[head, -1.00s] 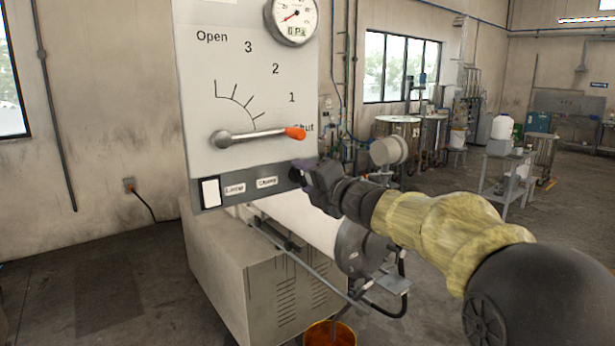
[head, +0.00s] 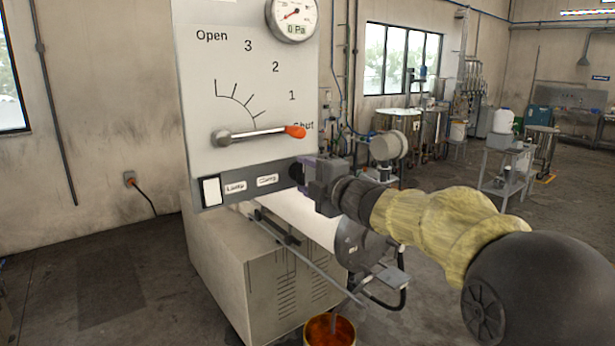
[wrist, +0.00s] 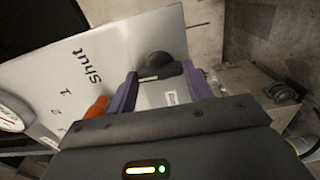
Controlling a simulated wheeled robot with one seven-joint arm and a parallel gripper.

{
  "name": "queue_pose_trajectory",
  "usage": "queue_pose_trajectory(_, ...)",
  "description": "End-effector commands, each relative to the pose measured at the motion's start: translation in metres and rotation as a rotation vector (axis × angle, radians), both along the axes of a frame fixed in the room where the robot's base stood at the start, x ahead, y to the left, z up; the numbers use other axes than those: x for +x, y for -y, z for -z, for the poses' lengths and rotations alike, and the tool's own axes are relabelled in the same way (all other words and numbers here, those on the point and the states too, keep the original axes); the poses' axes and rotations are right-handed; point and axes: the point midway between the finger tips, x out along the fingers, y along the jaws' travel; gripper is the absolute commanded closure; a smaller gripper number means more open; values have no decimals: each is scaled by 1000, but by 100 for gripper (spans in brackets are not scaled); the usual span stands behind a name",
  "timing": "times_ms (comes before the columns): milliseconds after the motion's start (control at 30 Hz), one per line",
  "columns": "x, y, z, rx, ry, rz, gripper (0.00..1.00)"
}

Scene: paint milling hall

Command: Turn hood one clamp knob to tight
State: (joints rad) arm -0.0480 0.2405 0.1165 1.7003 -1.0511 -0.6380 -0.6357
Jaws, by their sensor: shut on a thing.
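The hood's grey panel (head: 250,80) fills the upper left of the head view. Its dark clamp knob (head: 296,174) sticks out at the right end of the lower dark strip, beside the "Clamp" label (head: 268,180). My gripper (head: 303,173) reaches it from the right. In the wrist view the black knob (wrist: 172,70) sits between the purple fingers of my gripper (wrist: 160,84), which is shut on it. The fingers and wrist hide part of the knob, and I cannot read its marks.
A damper lever with an orange tip (head: 295,131) lies just above my gripper, pointing at "Shut"; the tip also shows in the wrist view (wrist: 97,107). A pressure gauge (head: 292,18) is above. A grey cabinet (head: 250,270) and an orange bucket (head: 330,331) stand below.

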Motion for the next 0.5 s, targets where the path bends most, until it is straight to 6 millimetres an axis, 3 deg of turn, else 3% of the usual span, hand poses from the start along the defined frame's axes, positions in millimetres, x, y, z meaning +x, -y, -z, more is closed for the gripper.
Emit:
queue_pose_trajectory(67, 1, 1, 2, 1, -5, 3, 72)
queue_pose_trajectory(100, 1, 1, 2, 1, -5, 3, 45)
queue_pose_trajectory(200, 0, 1, 1, 1, -3, 2, 27)
queue_pose_trajectory(500, 0, 1, 1, 0, -1, 1, 27)
